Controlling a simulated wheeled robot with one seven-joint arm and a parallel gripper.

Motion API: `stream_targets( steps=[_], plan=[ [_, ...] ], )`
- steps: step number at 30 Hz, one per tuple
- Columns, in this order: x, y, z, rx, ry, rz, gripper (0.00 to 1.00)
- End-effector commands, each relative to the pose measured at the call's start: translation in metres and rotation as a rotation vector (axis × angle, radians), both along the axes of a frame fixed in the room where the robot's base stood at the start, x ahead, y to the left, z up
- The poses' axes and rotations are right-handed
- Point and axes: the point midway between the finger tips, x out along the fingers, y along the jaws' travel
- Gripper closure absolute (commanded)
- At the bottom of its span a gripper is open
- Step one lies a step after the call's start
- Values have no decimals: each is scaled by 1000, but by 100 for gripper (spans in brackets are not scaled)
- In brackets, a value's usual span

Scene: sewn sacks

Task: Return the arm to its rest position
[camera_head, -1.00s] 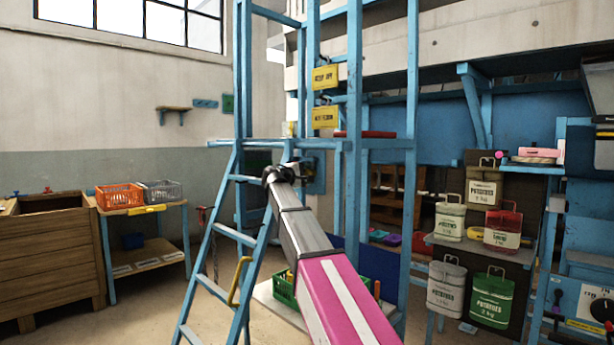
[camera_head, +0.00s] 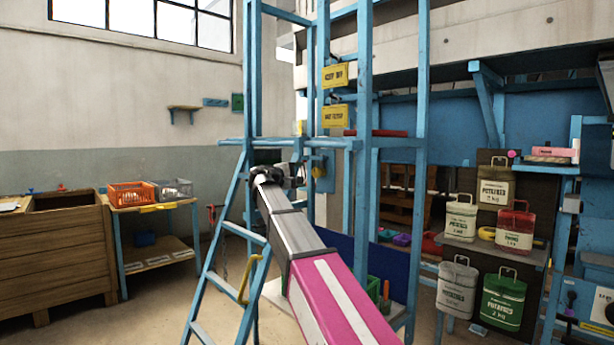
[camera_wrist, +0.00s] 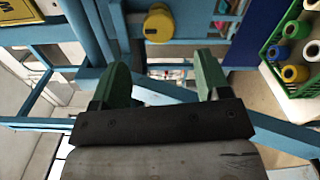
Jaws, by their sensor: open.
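My arm reaches forward and up across the middle of the head view, toward the blue scaffold frame (camera_head: 364,200). My gripper (camera_head: 292,172) is at its far end, in front of the frame, small and partly hidden by the wrist. In the wrist view my gripper (camera_wrist: 161,85) shows two green fingers spread wide apart, with nothing between them. Blue bars of the frame and a round yellow part (camera_wrist: 158,24) lie beyond the fingers. I cannot tell how near the bars are.
A blue ladder (camera_head: 213,265) with a yellow handle stands left of my arm. A green crate (camera_wrist: 271,62) with several spools lies right in the wrist view. Labelled potato sacks (camera_head: 503,298) hang at the right. A wooden bin (camera_head: 60,250) and an orange basket (camera_head: 131,196) stand left.

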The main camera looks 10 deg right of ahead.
Motion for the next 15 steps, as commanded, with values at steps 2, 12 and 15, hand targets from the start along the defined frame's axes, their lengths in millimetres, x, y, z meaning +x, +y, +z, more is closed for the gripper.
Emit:
stream_targets(
  steps=[2, 12, 15],
  plan=[
    [-5, 6, 0, 0, 0, 1, 30],
    [-7, 10, 0, 0, 0, 0, 30],
    [-7, 10, -1, 2, 1, 0, 30]
  ],
)
